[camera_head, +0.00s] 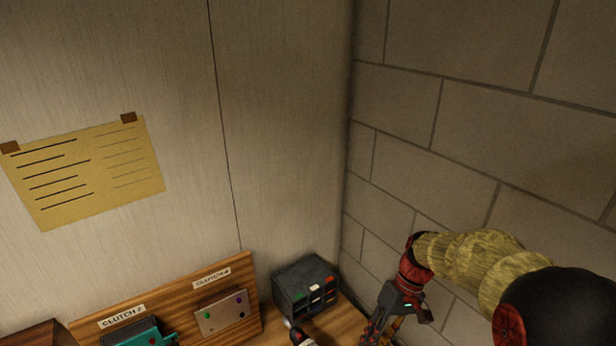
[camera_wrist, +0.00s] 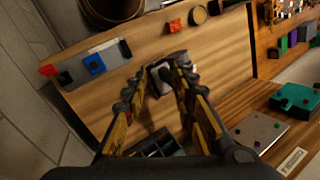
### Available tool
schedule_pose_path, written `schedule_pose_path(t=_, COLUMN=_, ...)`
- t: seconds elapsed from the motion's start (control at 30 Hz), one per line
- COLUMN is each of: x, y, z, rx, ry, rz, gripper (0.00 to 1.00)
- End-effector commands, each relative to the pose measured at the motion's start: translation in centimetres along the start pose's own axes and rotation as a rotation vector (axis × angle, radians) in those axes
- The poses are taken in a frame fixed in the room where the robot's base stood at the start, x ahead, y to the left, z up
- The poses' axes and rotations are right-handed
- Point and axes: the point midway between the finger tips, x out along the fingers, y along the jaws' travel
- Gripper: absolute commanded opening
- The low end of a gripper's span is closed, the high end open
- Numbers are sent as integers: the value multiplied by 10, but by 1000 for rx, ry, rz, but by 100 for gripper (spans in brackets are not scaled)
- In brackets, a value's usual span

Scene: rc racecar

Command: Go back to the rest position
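My gripper (camera_head: 385,328) is at the lower right of the head view, at the end of my arm beside the block wall. In the wrist view my gripper (camera_wrist: 160,78) has its two yellow-padded fingers spread, with a gap between them. A small grey-white and dark item (camera_wrist: 172,70) shows near the fingertips, seemingly on the bench beyond; I cannot tell its exact distance. No held object is visible.
The wooden bench (camera_wrist: 225,55) carries a dark compartment box (camera_head: 305,288), a clutch board (camera_head: 165,300) with a teal part (camera_wrist: 297,98) and grey plate (camera_head: 222,312). A block wall (camera_head: 480,130) and panel wall (camera_head: 280,130) enclose the corner. A paper sheet (camera_head: 85,175) hangs left.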

Motion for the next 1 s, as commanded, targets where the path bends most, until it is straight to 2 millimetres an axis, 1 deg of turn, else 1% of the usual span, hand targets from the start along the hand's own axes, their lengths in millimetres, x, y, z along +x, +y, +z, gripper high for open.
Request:
schedule_pose_path(t=0.03, x=-3, y=1, z=8, rx=41, ry=12, rz=29, gripper=27)
schedule_pose_path(t=0.17, x=-2, y=5, z=27, rx=143, ry=54, rz=105, gripper=27)
schedule_pose_path(t=0.37, x=3, y=7, z=64, rx=263, ry=198, rz=243, gripper=27)
schedule_pose_path(t=0.53, x=18, y=7, z=100, rx=306, ry=366, rz=340, gripper=27)
schedule_pose_path(t=0.7, x=40, y=6, z=130, rx=273, ry=515, rz=406, gripper=27)
schedule_pose_path(t=0.83, x=55, y=4, z=146, rx=223, ry=602, rz=436, gripper=27)
schedule_pose_path(t=0.9, x=57, y=0, z=149, rx=203, ry=645, rz=441, gripper=27)
schedule_pose_path(t=1.0, x=55, y=-4, z=150, rx=184, ry=691, rz=446, gripper=27)
